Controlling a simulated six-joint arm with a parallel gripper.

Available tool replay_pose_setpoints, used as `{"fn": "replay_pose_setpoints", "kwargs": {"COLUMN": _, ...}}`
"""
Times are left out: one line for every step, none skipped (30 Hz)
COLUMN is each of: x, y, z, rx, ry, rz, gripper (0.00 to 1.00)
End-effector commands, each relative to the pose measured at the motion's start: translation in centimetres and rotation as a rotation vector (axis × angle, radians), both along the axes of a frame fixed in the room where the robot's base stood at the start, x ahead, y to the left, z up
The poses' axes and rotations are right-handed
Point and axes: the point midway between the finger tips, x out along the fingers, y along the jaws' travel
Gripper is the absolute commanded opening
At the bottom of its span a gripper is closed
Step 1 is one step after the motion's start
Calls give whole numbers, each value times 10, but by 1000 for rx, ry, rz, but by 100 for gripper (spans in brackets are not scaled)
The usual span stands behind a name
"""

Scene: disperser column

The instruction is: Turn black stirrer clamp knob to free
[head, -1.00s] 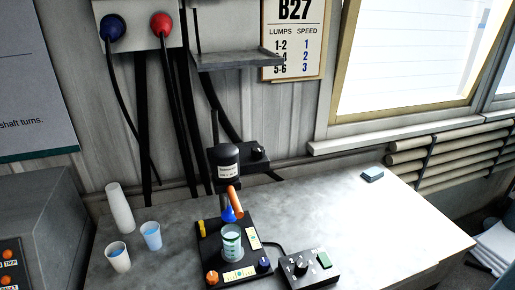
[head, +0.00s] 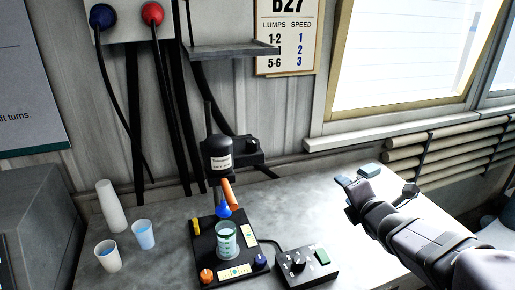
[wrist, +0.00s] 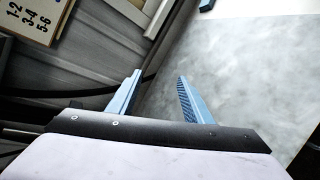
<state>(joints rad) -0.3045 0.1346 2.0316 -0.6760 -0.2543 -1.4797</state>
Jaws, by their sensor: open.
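The black stirrer motor (head: 217,153) with a white label stands on a post above a black base plate (head: 204,254). A black clamp block (head: 240,148) sits behind it to the right, with a dark rounded knob (head: 254,143) on its right side. The knob's exact setting is too small to tell. An orange handle (head: 229,193) and a blue cone (head: 223,211) are below the motor, over a beaker (head: 227,240). My gripper (head: 377,184) is open and empty, well right of the clamp. In the wrist view its blue fingers (wrist: 160,76) are apart with nothing between them.
A control box (head: 306,268) with a dial stands front right of the base. Cups (head: 108,255) stand at left. A shelf (head: 233,49) overhangs behind the motor. The table between the gripper and motor is clear.

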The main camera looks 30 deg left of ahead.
Motion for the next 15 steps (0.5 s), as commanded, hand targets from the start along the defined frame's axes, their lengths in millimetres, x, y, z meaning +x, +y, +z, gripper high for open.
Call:
{"fn": "replay_pose_setpoints", "kwargs": {"x": 2, "y": 31, "z": 13, "rx": -74, "ry": -120, "rz": 125, "gripper": 45}}
{"fn": "replay_pose_setpoints", "kwargs": {"x": 1, "y": 48, "z": 22, "rx": -122, "ry": -197, "rz": 198, "gripper": 45}}
{"fn": "replay_pose_setpoints", "kwargs": {"x": -1, "y": 70, "z": 35, "rx": -181, "ry": -299, "rz": 288, "gripper": 45}}
{"fn": "replay_pose_setpoints", "kwargs": {"x": -5, "y": 86, "z": 43, "rx": -222, "ry": -373, "rz": 350, "gripper": 45}}
{"fn": "replay_pose_setpoints", "kwargs": {"x": -9, "y": 100, "z": 51, "rx": -261, "ry": -448, "rz": 408, "gripper": 45}}
{"fn": "replay_pose_setpoints", "kwargs": {"x": -15, "y": 118, "z": 60, "rx": -307, "ry": -540, "rz": 478, "gripper": 45}}
{"fn": "replay_pose_setpoints", "kwargs": {"x": -20, "y": 130, "z": 66, "rx": -338, "ry": -606, "rz": 524, "gripper": 45}}
{"fn": "replay_pose_setpoints", "kwargs": {"x": -26, "y": 140, "z": 72, "rx": -367, "ry": -669, "rz": 566, "gripper": 45}}
{"fn": "replay_pose_setpoints", "kwargs": {"x": -33, "y": 153, "z": 78, "rx": -399, "ry": -745, "rz": 614, "gripper": 45}}
{"fn": "replay_pose_setpoints", "kwargs": {"x": -38, "y": 161, "z": 82, "rx": -420, "ry": -795, "rz": 645, "gripper": 45}}
{"fn": "replay_pose_setpoints", "kwargs": {"x": -42, "y": 168, "z": 85, "rx": -438, "ry": -840, "rz": 671, "gripper": 45}}
{"fn": "replay_pose_setpoints", "kwargs": {"x": -48, "y": 176, "z": 89, "rx": -458, "ry": -893, "rz": 701, "gripper": 45}}
{"fn": "replay_pose_setpoints", "kwargs": {"x": -52, "y": 181, "z": 92, "rx": -470, "ry": -926, "rz": 718, "gripper": 45}}
{"fn": "replay_pose_setpoints", "kwargs": {"x": -55, "y": 185, "z": 94, "rx": -481, "ry": -955, "rz": 733, "gripper": 45}}
{"fn": "replay_pose_setpoints", "kwargs": {"x": -58, "y": 189, "z": 96, "rx": -491, "ry": -983, "rz": 747, "gripper": 45}}
